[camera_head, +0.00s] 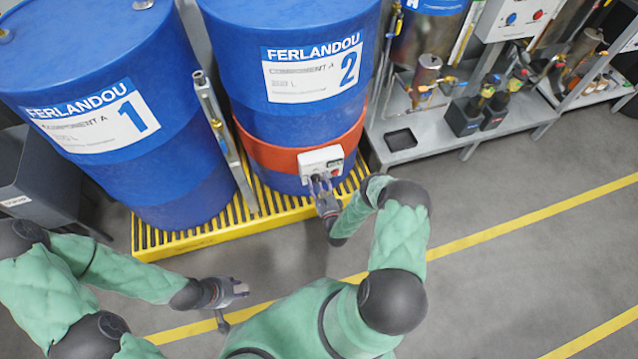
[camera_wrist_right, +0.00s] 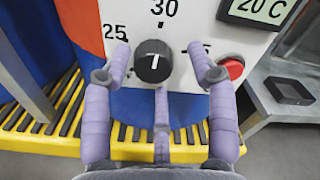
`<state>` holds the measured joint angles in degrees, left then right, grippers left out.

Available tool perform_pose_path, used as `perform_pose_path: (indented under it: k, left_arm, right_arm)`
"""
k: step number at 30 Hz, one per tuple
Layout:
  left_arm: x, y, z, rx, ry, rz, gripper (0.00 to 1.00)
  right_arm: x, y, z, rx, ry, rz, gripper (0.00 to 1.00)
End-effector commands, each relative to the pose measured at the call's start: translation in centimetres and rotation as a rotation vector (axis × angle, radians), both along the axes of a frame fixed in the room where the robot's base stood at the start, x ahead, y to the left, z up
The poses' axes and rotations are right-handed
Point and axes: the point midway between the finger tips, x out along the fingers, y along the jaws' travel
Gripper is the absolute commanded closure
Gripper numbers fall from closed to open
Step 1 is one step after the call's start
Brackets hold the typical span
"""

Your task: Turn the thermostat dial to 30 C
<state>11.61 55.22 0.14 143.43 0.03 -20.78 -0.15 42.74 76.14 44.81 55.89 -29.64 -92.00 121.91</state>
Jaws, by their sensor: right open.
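The white thermostat box (camera_head: 320,159) sits on the orange band (camera_head: 270,152) around the blue drum marked 2. The scale shows 25 at left and 30 above; the number at right is partly hidden by a finger. The display (camera_wrist_right: 262,9) reads 20 C. My right gripper (camera_wrist_right: 158,52) is open, its fingertips apart on either side of the dial; contact is not visible. My left gripper (camera_head: 228,291) is low over the floor, away from the drums; its opening is unclear.
A red button (camera_wrist_right: 232,68) is right of the dial, near the right finger. The drum marked 1 (camera_head: 110,160) stands at left on the yellow grate (camera_head: 165,243). A grey metal bench (camera_head: 425,125) with equipment is at right. The floor in front is clear.

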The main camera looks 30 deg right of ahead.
Motion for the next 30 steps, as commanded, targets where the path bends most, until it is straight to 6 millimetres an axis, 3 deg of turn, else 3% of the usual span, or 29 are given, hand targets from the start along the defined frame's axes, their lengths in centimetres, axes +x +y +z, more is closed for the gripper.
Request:
perform_pose_path:
  k: [5,21,30]
  left_arm:
    - [0.0,0.0,0.0,0.0,0.0,0.0,0.6]
    - [0.0,0.0,0.0,0.0,0.0,0.0,0.6]
    - [0.0,0.0,0.0,0.0,0.0,0.0,0.6]
  right_arm:
    - [-1.0,0.3,-0.1,0.003,0.002,0.002,0.42]
    - [-10.2,2.2,-0.1,0.001,0.002,-0.005,0.42]
    - [-11.7,2.7,0.0,0.0,-0.001,-0.002,0.42]
